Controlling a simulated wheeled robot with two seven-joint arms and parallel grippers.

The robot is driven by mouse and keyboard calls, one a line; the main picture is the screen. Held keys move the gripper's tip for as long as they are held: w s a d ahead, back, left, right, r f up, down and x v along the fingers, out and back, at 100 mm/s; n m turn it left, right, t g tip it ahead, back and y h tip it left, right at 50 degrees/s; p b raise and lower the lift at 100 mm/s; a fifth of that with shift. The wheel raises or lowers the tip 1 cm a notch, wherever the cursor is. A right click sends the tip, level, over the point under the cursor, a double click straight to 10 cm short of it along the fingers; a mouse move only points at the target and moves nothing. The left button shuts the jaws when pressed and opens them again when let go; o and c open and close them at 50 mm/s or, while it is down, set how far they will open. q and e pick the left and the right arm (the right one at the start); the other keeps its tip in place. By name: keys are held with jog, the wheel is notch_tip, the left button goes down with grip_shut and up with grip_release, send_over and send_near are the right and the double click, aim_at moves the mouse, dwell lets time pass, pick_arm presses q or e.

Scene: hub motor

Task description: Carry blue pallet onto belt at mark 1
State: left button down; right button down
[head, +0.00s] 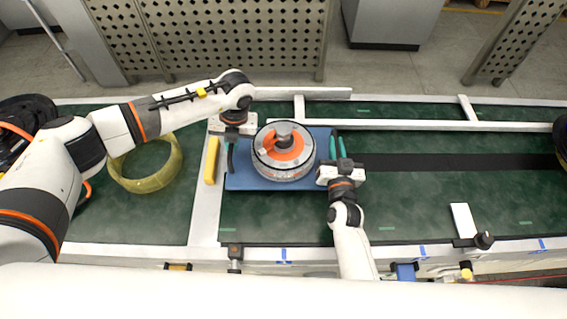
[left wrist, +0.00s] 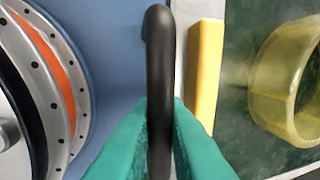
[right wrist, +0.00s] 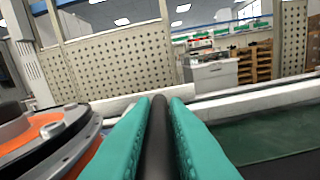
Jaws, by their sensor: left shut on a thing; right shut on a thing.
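The blue pallet (head: 240,181) is over the green belt (head: 440,205) in the head view, with a round hub motor (head: 284,150) in grey, orange and white on it. My left gripper (head: 231,150) is shut on a black handle (left wrist: 160,70) at the pallet's left side. My right gripper (head: 338,160) is shut on a black handle (right wrist: 158,140) at its right side. The green fingertips press on both handles in the wrist views. Whether the pallet touches the belt cannot be told. No number identifying mark 1 is readable.
A yellow block (head: 211,160) lies on the white strip just left of the pallet. A translucent yellow ring (head: 145,180) is further left. A black stripe (head: 450,162) runs along the belt to the right, which is mostly clear. Blue tape marks (head: 283,255) are on the front rail.

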pick_arm(q)
jog(key=shift+d+f+b, duration=0.2)
jog(key=shift+f+b, duration=0.6)
jog(key=shift+b, duration=0.05)
pick_arm(e)
jog(key=shift+a+f, duration=0.1)
jog(key=shift+f, duration=0.5)
pick_arm(q)
jog(key=c, duration=1.9)
grip_release()
jog(key=shift+s+f, duration=0.1)
jog(key=shift+f, duration=0.15)
pick_arm(e)
jog(key=c, duration=1.9)
grip_release()
jog(key=shift+f, duration=0.45)
pick_arm(q)
jog(key=o, duration=0.4)
jog(key=shift+s+a+r, duration=0.1)
jog(key=shift+r, duration=0.1)
pick_arm(e)
jog(key=o, duration=0.5)
jog(key=shift+s+r, duration=0.15)
jog(key=shift+r, duration=0.05)
pick_arm(q)
jog(key=shift+o, duration=0.2)
